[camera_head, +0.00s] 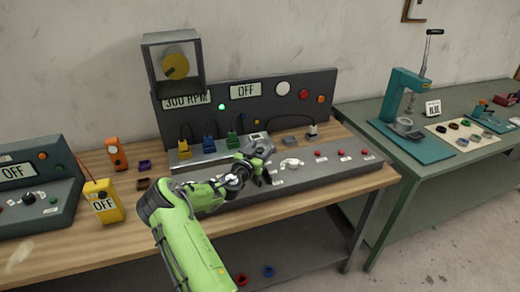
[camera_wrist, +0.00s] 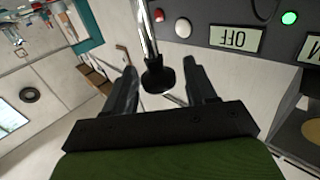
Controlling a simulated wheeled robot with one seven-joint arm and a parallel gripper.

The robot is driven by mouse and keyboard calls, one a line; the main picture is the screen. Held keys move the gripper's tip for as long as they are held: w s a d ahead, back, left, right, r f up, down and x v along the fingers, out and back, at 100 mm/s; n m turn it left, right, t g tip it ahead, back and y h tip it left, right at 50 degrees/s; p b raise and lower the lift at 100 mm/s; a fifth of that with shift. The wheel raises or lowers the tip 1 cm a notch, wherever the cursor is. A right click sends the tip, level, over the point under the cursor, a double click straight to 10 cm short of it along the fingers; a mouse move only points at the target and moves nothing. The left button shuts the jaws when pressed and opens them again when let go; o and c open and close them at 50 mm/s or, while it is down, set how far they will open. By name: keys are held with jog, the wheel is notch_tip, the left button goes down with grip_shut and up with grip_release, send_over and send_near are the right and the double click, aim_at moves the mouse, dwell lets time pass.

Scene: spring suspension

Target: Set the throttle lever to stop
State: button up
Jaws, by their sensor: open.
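A slim metal rod with a black round knob (camera_wrist: 158,75) shows in the wrist view and looks like the throttle lever. The knob is between my gripper's two black fingers (camera_wrist: 160,68), with visible gaps on both sides. My gripper is open and not shut on it. In the head view my gripper (camera_head: 262,170) is over the middle of the grey console (camera_head: 325,165), and it hides the lever there. Lever markings and a stop position cannot be made out.
The back panel carries an OFF display (camera_head: 246,90), a 300 RPM display (camera_head: 187,101), and a lit green lamp (camera_head: 221,107). Coloured plugs (camera_head: 209,144) stand behind my gripper. Red buttons (camera_head: 342,154) line the console's right.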

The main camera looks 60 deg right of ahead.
grip_shut()
jog(key=shift+b, duration=0.35)
jog(key=b, duration=0.4)
jog(key=shift+s+a+f+m+h, duration=0.35)
jog(key=shift+m+h, duration=0.05)
jog(key=s+a+b, duration=0.1)
jog(key=b, duration=0.4)
jog(key=s+a+f+b, duration=0.1)
jog(key=s+a+b, duration=0.1)
jog(key=b, duration=0.3)
jog(key=shift+s, duration=0.15)
jog(key=shift+s+r, duration=0.1)
